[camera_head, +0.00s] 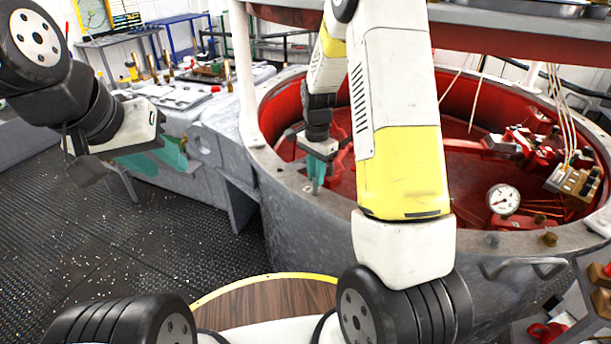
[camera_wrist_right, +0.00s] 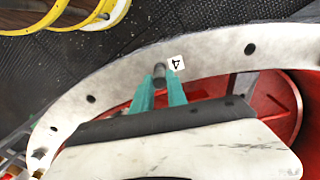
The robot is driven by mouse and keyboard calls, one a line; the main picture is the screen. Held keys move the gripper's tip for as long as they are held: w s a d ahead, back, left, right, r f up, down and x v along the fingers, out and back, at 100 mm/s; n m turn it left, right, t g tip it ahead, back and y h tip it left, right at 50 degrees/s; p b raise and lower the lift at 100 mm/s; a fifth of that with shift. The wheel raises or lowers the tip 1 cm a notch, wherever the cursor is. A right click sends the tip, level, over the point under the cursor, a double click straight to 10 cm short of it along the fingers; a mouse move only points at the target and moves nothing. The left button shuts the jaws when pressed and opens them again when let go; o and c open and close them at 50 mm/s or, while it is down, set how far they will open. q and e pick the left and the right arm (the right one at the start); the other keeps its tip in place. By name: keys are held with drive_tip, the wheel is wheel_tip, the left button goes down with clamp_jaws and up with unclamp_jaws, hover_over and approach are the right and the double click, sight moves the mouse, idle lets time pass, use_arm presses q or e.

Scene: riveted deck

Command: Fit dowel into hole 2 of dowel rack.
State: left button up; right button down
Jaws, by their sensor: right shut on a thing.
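My right gripper (camera_head: 317,182) is over the red-lined round tub, near its left rim. In the right wrist view its teal fingers (camera_wrist_right: 158,92) are shut on a dark grey dowel (camera_wrist_right: 159,70), whose end shows between the tips. The dowel lies in front of a pale curved rim (camera_wrist_right: 205,55) with dark round holes and a white label "4" (camera_wrist_right: 176,62) beside the dowel. I cannot tell whether the dowel touches the rim. No separate dowel rack and no mark for hole 2 can be made out. My left gripper (camera_head: 155,158) is at the left, its teal fingers apart and empty.
The big grey tub (camera_head: 262,165) has a red inside with a pressure gauge (camera_head: 503,199) and brass fittings at the right. A grey workbench (camera_head: 205,125) with metal parts stands behind, left of the tub.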

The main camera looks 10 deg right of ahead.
drive_tip(key=shift+r, duration=2)
